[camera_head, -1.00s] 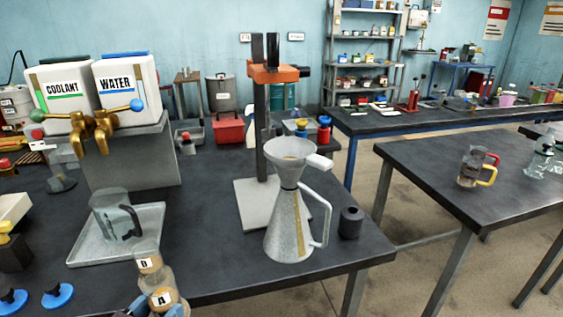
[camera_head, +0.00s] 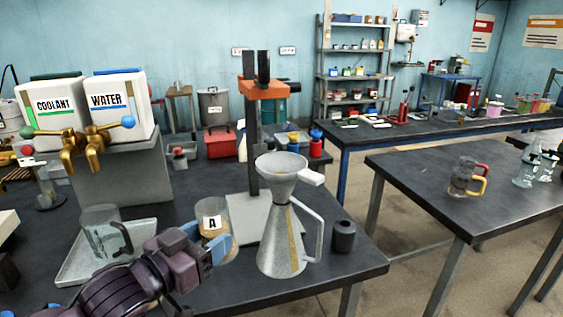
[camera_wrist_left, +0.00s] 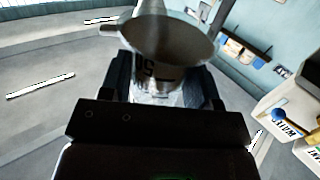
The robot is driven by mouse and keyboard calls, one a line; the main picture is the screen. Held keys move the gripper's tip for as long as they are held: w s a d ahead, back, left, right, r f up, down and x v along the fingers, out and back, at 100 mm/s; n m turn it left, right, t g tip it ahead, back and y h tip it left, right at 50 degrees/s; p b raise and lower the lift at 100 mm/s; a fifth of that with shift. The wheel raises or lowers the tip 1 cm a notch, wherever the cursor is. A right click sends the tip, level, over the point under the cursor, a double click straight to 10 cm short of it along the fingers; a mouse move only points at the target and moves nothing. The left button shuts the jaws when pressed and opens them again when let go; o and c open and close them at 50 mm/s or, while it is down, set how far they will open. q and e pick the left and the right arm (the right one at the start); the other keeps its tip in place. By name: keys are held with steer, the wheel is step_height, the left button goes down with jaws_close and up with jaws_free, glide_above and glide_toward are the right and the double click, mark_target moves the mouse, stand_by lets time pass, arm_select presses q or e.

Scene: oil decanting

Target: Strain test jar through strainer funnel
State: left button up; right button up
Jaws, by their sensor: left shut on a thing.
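My left gripper (camera_head: 207,242) is shut on a clear jar labelled A (camera_head: 211,211), which looks upright with brownish contents. The jar is just left of the strainer funnel and apart from it; its height above the table is hard to tell. The jar also shows between dark fingers in the left wrist view (camera_wrist_left: 165,88). The grey strainer funnel (camera_head: 281,168) sits on the mouth of a tall cone-shaped metal vessel with a handle (camera_head: 280,240). The funnel's wide bowl appears inverted beyond the jar in the wrist view (camera_wrist_left: 170,45). My right gripper is out of view.
A stand with an orange head (camera_head: 252,140) rises behind the vessel. A dark cylinder (camera_head: 343,237) stands right of it. A clear pitcher (camera_head: 99,235) sits on a metal tray (camera_head: 146,228) at left. COOLANT and WATER tanks (camera_head: 115,103) with brass taps stand behind.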

arm_select(q)
steer(key=w+d+r+m+g+h, duration=0.3)
steer(key=d+r+m+h, duration=0.1)
steer(key=d+r, duration=0.5)
steer(key=d+f+m+g+h, duration=0.1)
steer(key=d+f+g, duration=0.2)
steer(key=d+f, duration=0.2)
steer(key=shift+f+m+h, duration=0.3)
steer(key=shift+w+r, duration=0.1)
steer(key=shift+r, duration=0.05)
